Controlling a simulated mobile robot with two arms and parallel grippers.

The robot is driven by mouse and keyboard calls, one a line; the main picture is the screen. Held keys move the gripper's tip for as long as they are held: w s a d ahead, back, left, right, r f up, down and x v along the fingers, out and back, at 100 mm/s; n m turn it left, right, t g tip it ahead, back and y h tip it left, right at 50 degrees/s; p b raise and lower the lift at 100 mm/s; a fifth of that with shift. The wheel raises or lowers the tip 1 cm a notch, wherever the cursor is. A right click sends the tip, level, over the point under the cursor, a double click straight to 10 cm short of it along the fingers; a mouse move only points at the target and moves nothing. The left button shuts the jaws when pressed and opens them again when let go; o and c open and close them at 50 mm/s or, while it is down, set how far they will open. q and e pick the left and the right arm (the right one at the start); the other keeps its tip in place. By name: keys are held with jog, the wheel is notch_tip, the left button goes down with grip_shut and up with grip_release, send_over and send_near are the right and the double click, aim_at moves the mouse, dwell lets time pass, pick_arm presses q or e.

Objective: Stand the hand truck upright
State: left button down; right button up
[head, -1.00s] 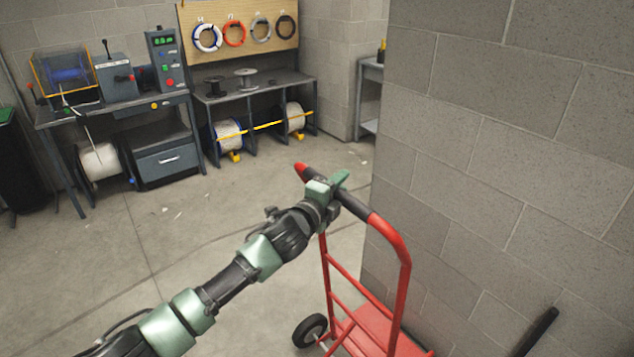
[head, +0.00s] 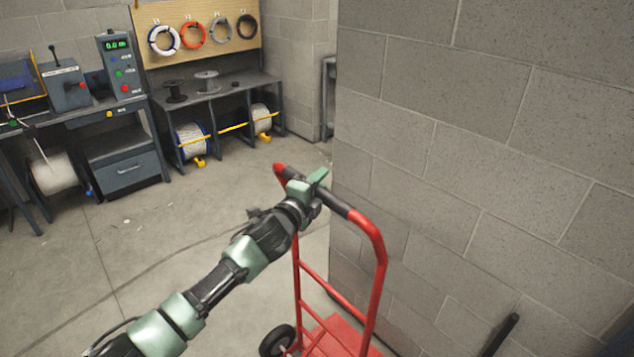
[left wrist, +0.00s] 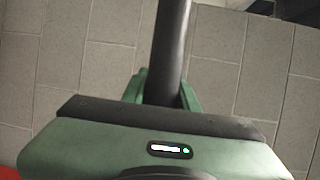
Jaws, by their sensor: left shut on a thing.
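The red hand truck (head: 376,285) stands close to the block wall in the head view, its frame looking near upright, though I cannot tell its exact tilt. Its black-gripped top handle (head: 333,204) runs across the top of the frame. My left gripper (head: 308,187) is shut on this handle. In the left wrist view the dark handle bar (left wrist: 171,50) passes between the green fingers (left wrist: 162,88). One black wheel (head: 277,341) shows at the bottom, and the lowest part of the truck is cut off by the picture edge. My right gripper is not in view.
A grey block wall (head: 480,130) fills the right side, close behind the truck. A workbench with machines (head: 100,115) and a spool rack (head: 215,110) stand at the back left. Concrete floor (head: 170,245) is clear to the left. A dark rod (head: 500,336) shows at lower right.

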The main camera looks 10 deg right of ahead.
pick_arm(q)
jog(key=c, duration=1.3)
grip_release()
jog(key=shift+d, duration=0.3)
jog(key=shift+o, duration=1)
jog(key=shift+w+d+f, duration=0.1)
jog(key=shift+w+d, duration=0.05)
jog(key=shift+d, duration=0.15)
jog(key=b+v, duration=0.1)
jog(key=v, duration=0.5)
jog(key=shift+a+f, duration=0.1)
jog(key=shift+a, duration=0.1)
jog(key=shift+v, duration=0.8)
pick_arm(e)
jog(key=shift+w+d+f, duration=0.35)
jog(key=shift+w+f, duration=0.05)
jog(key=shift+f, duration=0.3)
